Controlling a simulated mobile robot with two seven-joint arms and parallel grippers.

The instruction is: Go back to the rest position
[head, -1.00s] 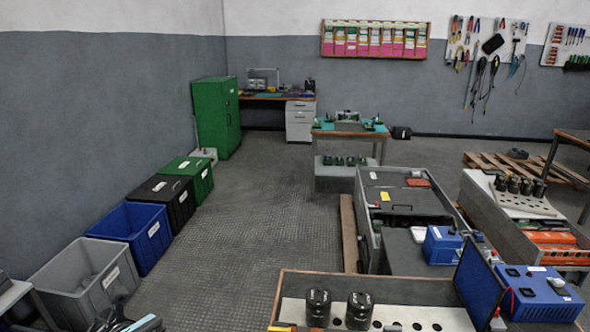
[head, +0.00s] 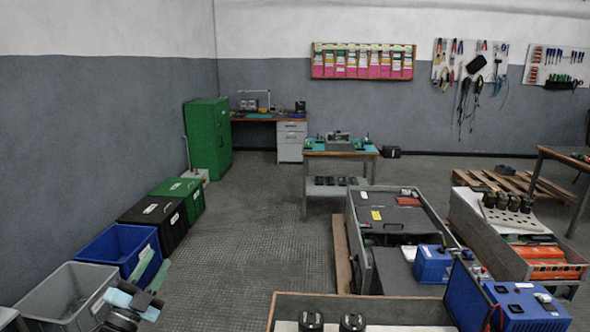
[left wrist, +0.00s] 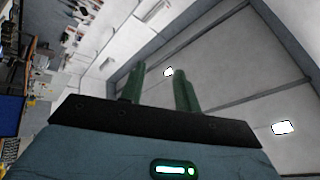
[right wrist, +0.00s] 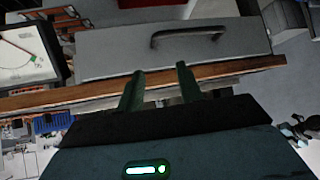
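My left gripper (head: 150,270) shows at the lower left of the head view, in front of the grey and blue bins. Its two green fingers are apart with nothing between them. In the left wrist view the fingers (left wrist: 158,88) point up toward the ceiling and are empty. My right gripper is outside the head view. In the right wrist view its fingers (right wrist: 160,88) are apart and empty, in front of a wooden edge and a grey drawer front with a dark handle (right wrist: 188,35).
A grey bin (head: 42,287), blue bin (head: 90,250), black bin (head: 140,215) and green bin (head: 197,190) line the left wall. A workbench with black capacitors (head: 352,322) is close in front. A blue power unit (head: 520,308) stands at the right. The floor (head: 260,235) between is clear.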

